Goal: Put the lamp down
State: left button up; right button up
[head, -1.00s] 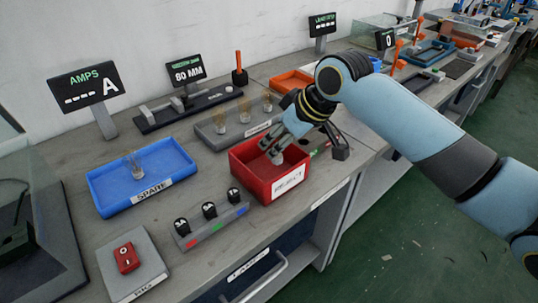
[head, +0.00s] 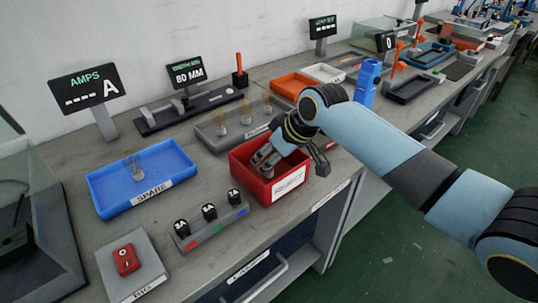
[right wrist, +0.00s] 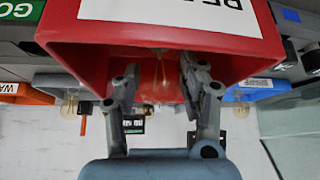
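My right gripper (head: 266,164) reaches down into the red reject bin (head: 288,187). In the right wrist view, its two fingers (right wrist: 159,72) stand partly apart inside the bin (right wrist: 62,25), with a faint clear lamp (right wrist: 160,66) between them. In the head view the fingers and bin wall hide this lamp. My left gripper is not in view.
A blue spare tray (head: 110,205) holds one lamp (head: 137,172). A grey rack (head: 207,138) behind the bin holds several lamps. A fuse holder (head: 213,228) stands left of the bin. Orange (head: 292,84) and white (head: 324,72) trays and a blue upright object (head: 367,84) are behind my arm.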

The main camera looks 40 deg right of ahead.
jog(key=shift+o, duration=1.4)
jog(key=shift+r, duration=0.15)
jog(key=p+v, duration=0.1)
jog(key=v, duration=1.1)
jog(key=shift+a, duration=0.1)
